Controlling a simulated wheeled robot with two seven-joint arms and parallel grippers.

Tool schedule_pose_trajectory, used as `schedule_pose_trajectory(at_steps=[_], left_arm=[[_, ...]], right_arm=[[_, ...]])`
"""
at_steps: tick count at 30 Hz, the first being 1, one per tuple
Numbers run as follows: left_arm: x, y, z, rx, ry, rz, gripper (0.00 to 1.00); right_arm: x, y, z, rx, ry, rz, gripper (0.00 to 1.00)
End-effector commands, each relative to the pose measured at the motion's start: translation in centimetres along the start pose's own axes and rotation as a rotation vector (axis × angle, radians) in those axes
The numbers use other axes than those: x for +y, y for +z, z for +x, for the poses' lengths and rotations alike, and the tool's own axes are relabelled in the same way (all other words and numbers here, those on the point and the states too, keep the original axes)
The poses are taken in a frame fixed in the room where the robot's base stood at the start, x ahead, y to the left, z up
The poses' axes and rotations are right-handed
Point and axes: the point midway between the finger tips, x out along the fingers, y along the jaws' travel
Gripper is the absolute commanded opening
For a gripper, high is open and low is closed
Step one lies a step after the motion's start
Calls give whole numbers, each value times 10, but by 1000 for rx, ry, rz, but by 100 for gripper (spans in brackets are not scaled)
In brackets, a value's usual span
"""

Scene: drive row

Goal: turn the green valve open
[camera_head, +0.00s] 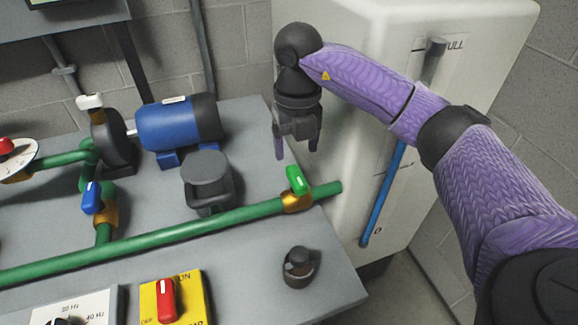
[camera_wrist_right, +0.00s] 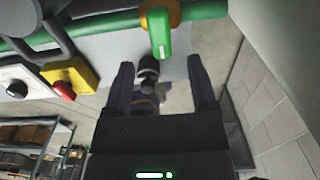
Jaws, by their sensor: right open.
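The green valve handle (camera_head: 297,180) sits on a brass valve body (camera_head: 297,200) near the right end of the long green pipe (camera_head: 190,235). In the head view the handle stands tilted across the pipe. My right gripper (camera_head: 298,147) is open and empty, above and behind the valve, with its fingers pointing down. It is apart from the handle. In the right wrist view the green handle (camera_wrist_right: 159,32) shows beyond the open fingers (camera_wrist_right: 160,75), at the top middle. My left gripper is not in view.
A white tank (camera_head: 370,90) with a blue level gauge (camera_head: 383,195) stands close to the right of my gripper. A blue motor (camera_head: 178,125), a blue valve handle (camera_head: 92,197), a red switch (camera_head: 167,299) on a yellow plate and a dark knob (camera_head: 298,265) are on the grey bench (camera_head: 235,275).

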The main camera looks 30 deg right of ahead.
Motion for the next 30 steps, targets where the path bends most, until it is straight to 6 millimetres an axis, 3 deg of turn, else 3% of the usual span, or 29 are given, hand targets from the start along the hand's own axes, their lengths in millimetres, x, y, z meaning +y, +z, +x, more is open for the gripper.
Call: schedule_pose_trajectory(at_steps=[1,6,10,18,28,30], left_arm=[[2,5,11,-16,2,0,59],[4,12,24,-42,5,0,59],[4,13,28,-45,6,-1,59],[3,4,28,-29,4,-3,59],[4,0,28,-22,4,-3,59],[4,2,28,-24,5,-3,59]], right_arm=[[0,0,21,7,-2,0,74],[0,0,55,6,-1,-1,74],[0,0,66,3,1,-1,74],[0,0,66,1,1,-1,74],[0,0,66,1,1,0,4],[0,0,66,1,1,0,0]])
